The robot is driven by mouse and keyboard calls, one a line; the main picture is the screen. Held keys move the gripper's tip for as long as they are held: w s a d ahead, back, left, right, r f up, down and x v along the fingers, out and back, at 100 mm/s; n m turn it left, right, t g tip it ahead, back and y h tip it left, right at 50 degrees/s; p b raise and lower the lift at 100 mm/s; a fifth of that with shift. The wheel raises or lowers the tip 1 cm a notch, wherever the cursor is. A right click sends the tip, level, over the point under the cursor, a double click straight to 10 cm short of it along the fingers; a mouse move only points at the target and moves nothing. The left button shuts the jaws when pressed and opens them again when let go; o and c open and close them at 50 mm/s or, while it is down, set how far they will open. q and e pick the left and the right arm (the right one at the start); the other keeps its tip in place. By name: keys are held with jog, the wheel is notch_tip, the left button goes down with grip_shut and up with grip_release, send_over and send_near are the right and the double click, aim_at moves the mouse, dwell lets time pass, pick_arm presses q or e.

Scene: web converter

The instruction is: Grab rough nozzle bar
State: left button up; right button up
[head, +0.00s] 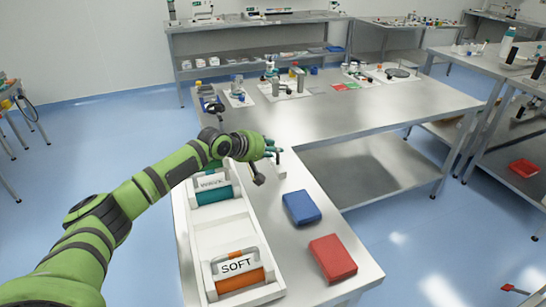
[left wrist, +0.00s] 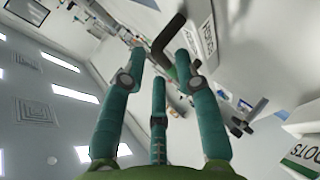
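No bar in view clearly reads "rough". My left gripper (head: 272,149) is above the tray's far end, fingers pointing right. Its teal fingers are spread and look empty in the left wrist view (left wrist: 158,62). A dark bent handle-like piece (left wrist: 164,40) shows close to the fingertips. My right gripper is not in view.
A blue box (head: 301,207) and a red box (head: 333,257) lie right of the tray. Small bottles and tools stand at the table's back (head: 290,84). The metal surface right of my left gripper (head: 360,115) is mostly clear.

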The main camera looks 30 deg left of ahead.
pick_arm(q)
jog(key=shift+x, duration=1.5)
jog(key=shift+s, duration=0.1)
grip_shut()
jog(key=shift+r, duration=0.15)
